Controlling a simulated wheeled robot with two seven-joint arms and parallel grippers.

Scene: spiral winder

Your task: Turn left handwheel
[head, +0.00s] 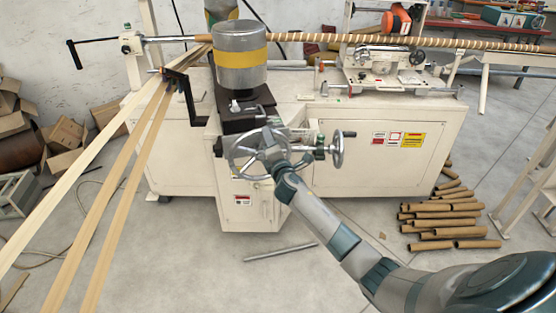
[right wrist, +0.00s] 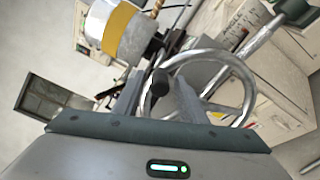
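The left handwheel (head: 231,160) is a large silver spoked wheel on the front of the cream machine. It fills the middle of the right wrist view (right wrist: 247,80), with a dark handle knob (right wrist: 160,82) at its near side. My right gripper (head: 272,149) is in front of this wheel, covering part of its hub and right side. In the right wrist view my right gripper (right wrist: 158,92) has its two fingers spread apart, with the knob showing between them. I cannot tell whether a finger touches the knob. My left gripper is not in view.
A smaller right handwheel (head: 337,149) stands close to the right of my gripper. The machine body (head: 375,175) is behind both wheels. Cardboard tubes (head: 440,220) lie on the floor at the right, and a metal bar (head: 280,251) lies in front.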

